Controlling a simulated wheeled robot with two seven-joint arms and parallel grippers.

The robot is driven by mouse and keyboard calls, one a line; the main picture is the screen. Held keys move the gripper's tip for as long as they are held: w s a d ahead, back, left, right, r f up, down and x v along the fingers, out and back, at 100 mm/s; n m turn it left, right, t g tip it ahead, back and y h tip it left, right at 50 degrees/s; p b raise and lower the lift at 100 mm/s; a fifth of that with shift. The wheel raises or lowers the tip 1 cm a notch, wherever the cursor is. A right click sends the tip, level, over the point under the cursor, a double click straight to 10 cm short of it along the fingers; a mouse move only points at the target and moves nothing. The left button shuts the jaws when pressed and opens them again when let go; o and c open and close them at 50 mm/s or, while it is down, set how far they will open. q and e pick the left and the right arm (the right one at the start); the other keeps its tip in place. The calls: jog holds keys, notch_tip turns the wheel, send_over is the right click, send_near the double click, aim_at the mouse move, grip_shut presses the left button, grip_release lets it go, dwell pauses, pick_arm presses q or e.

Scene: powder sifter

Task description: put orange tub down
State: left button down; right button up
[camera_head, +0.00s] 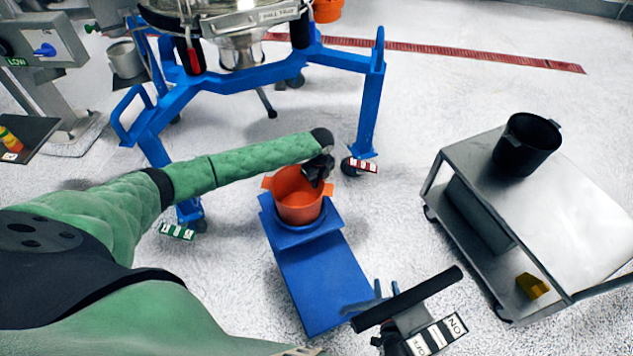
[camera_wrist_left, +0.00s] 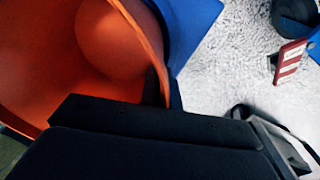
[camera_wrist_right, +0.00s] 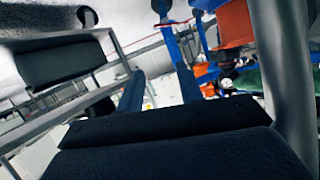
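The orange tub (camera_head: 298,197) sits upright on the blue platform (camera_head: 318,262) in the middle of the head view, with handles at its sides. My left gripper (camera_head: 318,168) is at its far right rim and looks shut on it. In the left wrist view the tub's open inside (camera_wrist_left: 105,40) fills the upper left, with a dark fingertip against the inner side of the wall.
A metal cart (camera_head: 585,205) stands at right with a black bucket (camera_head: 527,145) on top and a yellow object (camera_head: 532,286) on its lower shelf. The blue sifter frame (camera_head: 225,78) stands behind the tub. Floor between platform and cart is clear.

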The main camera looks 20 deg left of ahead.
pick_arm(q)
jog(key=c, duration=2.1)
grip_release()
jog(key=shift+f, duration=0.1)
jog(key=o, duration=0.5)
jog(key=shift+c, duration=0.2)
